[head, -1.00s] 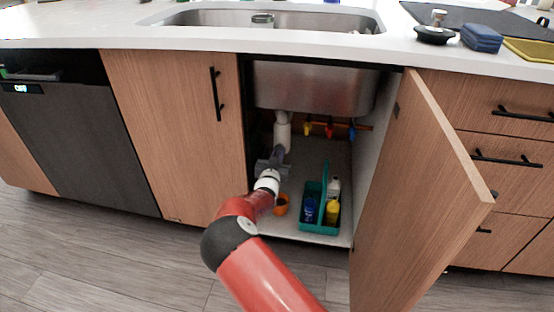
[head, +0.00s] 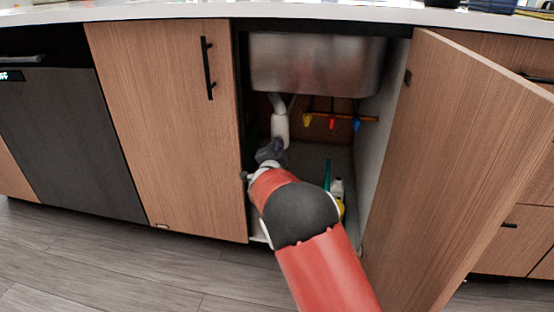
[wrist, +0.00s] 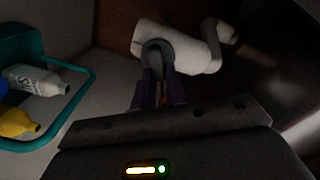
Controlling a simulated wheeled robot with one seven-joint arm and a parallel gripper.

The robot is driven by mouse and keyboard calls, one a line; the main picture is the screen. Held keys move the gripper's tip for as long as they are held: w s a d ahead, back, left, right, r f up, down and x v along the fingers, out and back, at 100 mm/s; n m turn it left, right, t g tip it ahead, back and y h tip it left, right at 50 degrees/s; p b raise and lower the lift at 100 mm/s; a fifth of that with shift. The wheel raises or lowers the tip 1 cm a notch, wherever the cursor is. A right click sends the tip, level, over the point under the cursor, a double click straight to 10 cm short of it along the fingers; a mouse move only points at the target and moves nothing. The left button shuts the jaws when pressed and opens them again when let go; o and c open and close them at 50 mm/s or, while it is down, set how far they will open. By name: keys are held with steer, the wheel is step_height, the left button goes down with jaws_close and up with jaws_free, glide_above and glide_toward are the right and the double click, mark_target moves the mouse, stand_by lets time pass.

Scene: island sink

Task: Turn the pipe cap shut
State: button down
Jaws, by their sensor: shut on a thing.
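The white pipe (head: 280,128) hangs below the steel sink inside the open cabinet. In the wrist view the pipe (wrist: 192,55) runs across the top, with a round grey cap (wrist: 158,50) on its near end. My gripper (wrist: 159,72) is shut on the cap, with its dark fingers on the cap's lower part. In the head view my gripper (head: 274,150) reaches to the lower end of the pipe, and the cap cannot be made out there. I cannot tell how far the cap is turned.
A teal caddy (wrist: 78,90) with a white bottle (wrist: 38,80) and a yellow bottle (wrist: 18,123) stands beside my gripper. Yellow, red and blue valve handles (head: 332,122) hang at the back right. The open door (head: 470,150) stands right of my arm.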

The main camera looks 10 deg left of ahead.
steer(key=shift+d+f+m, duration=0.1)
steer(key=shift+f+m, duration=0.1)
steer(key=shift+m, duration=1.45)
steer(key=shift+f+m, duration=0.15)
steer(key=shift+m, duration=1.5)
steer(key=c, duration=1.4)
jaws_free()
steer(key=shift+c, duration=0.2)
steer(key=s, duration=0.7)
steer(key=shift+s+d, duration=0.2)
steer(key=shift+s, duration=0.2)
